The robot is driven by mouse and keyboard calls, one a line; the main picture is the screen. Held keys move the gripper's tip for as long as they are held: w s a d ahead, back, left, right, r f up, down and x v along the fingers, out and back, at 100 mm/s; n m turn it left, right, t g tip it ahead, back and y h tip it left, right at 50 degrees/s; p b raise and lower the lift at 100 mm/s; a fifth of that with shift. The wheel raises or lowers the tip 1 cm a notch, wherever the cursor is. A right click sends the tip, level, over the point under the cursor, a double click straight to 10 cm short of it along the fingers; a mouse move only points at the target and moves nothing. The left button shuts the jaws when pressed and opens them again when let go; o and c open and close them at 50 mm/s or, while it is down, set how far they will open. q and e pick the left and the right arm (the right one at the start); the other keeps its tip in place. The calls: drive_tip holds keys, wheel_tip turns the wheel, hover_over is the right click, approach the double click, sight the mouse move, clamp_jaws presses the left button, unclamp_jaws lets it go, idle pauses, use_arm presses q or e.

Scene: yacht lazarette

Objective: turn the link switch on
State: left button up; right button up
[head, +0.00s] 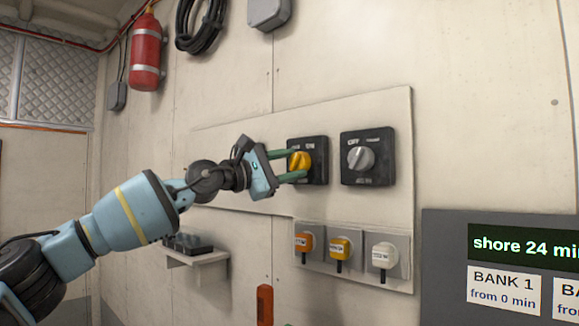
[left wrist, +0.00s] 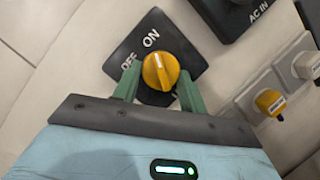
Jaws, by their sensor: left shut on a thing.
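A yellow rotary knob (head: 300,160) sits on a black switch plate (head: 319,172) on the wall panel. In the left wrist view the yellow knob (left wrist: 161,70) shows on its plate (left wrist: 185,48), marked OFF and ON at the upper side. The knob's ridge runs roughly up and down there, towards the ON side. My left gripper (head: 280,166) reaches in from the left, its green fingers (left wrist: 158,92) shut on the knob's sides. The plate's lower lettering is hidden, so I cannot read this switch's name. My right gripper is not in view.
A grey knob (head: 361,159) on a black plate stands just right, marked AC IN in the wrist view. Below are orange, yellow and white plugs (head: 384,255) in a row. A grey display box (head: 445,265) juts out at lower right. A small shelf (head: 197,257) is at lower left.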

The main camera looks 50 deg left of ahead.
use_arm(q)
drive_tip(key=shift+m, duration=0.3)
idle(0.4)
drive_tip(key=o, duration=1)
drive_tip(key=shift+b+v, duration=0.45)
drive_tip(key=shift+v, duration=3.4)
drive_tip(key=shift+r, duration=0.1)
